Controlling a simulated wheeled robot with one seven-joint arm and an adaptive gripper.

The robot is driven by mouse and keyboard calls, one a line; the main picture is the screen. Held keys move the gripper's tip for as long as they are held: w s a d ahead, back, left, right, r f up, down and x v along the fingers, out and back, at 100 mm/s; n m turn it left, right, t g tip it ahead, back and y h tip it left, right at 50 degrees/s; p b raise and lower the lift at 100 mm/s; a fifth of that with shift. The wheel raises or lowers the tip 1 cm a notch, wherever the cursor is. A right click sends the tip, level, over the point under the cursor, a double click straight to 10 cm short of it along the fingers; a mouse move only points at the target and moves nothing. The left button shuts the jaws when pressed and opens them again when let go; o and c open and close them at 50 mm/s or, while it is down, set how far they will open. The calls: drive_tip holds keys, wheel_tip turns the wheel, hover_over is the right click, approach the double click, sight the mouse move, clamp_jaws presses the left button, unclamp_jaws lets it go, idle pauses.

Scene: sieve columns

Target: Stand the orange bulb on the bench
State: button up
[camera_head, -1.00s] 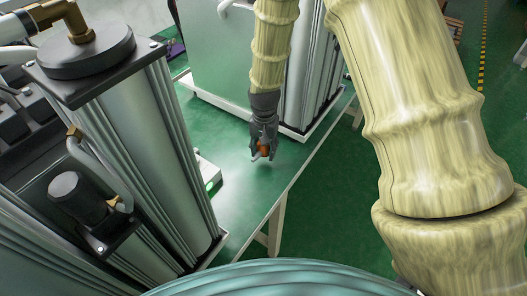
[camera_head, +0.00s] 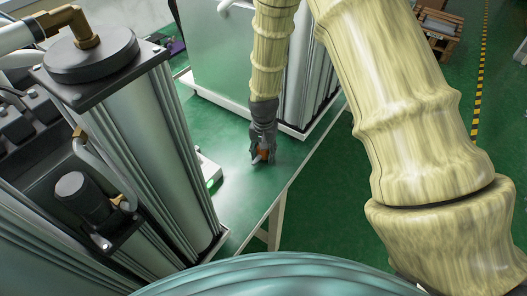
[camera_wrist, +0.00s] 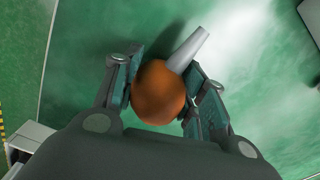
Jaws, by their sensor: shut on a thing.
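The orange bulb (camera_wrist: 157,93) is round, with a pale tapered stem pointing up and right in the wrist view. My gripper (camera_wrist: 168,92) is shut on it, with a finger on each side of the round part. In the head view the bulb (camera_head: 263,154) is a small orange patch between the fingertips of my gripper (camera_head: 262,156), mostly covered by them. The green bench (camera_head: 240,205) lies below. I cannot tell whether the bulb touches the bench top.
A tall ribbed column unit (camera_head: 135,150) stands at the left. Another grey cabinet (camera_head: 225,60) stands on the bench behind my gripper. A small white device with a green light (camera_head: 207,172) is left of my gripper. The bench's right edge is close; its middle is clear.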

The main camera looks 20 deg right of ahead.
drive_tip(key=o, duration=1.1)
drive_tip(key=shift+r, duration=0.1)
drive_tip(key=shift+r+b, duration=1.1)
drive_tip(key=shift+r, duration=4.95)
